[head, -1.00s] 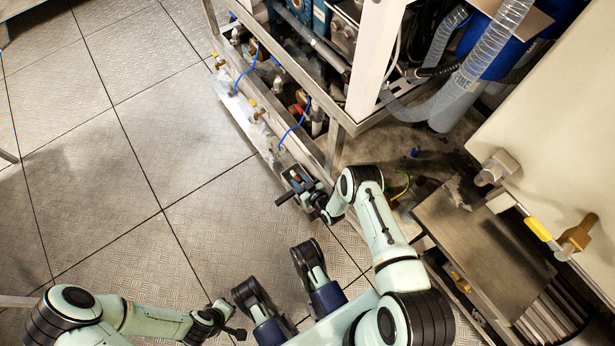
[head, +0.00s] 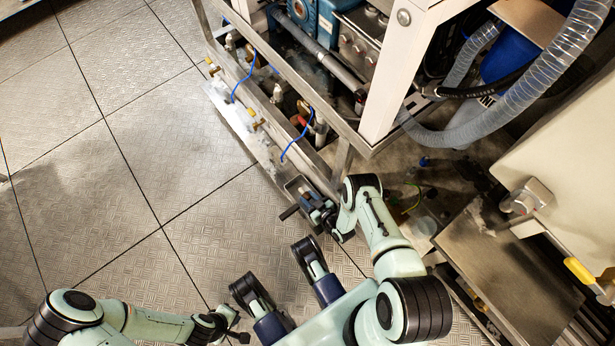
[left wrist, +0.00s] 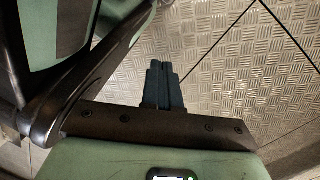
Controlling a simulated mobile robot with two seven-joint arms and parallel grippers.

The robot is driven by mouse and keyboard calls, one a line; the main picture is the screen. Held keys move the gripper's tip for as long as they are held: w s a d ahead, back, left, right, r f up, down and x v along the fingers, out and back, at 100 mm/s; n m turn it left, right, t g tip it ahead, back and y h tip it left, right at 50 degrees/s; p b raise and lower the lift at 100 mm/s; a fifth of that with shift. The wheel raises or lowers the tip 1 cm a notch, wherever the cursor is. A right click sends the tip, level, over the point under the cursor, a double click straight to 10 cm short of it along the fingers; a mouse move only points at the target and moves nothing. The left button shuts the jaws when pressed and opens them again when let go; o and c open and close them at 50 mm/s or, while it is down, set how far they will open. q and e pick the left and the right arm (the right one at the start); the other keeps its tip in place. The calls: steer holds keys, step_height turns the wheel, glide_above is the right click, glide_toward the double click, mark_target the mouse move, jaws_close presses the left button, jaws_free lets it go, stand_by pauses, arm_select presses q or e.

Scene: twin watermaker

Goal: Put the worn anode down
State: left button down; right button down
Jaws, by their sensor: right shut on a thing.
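My right gripper (head: 314,211) is shut on a short dark rod (head: 289,212), which looks like the worn anode. The rod sticks out to the left of the jaws, above the floor plates. A small grey open tray (head: 296,185) lies just beyond the gripper, beside the frame's foot. I cannot tell whether the rod touches anything. My left gripper (head: 240,334) is low in the head view, away from the rod, over bare floor. In the left wrist view its two dark fingers (left wrist: 163,86) lie together with nothing between them.
The watermaker's metal frame (head: 265,110), with pipes and blue wires, stands just beyond the right gripper. A metal-topped box (head: 505,265) and a yellow-handled valve (head: 578,270) are on the right. The patterned floor (head: 120,190) on the left is clear.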

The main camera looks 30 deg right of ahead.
arm_select(q)
steer(key=shift+s+f, duration=0.1)
steer(key=shift+s, duration=0.05)
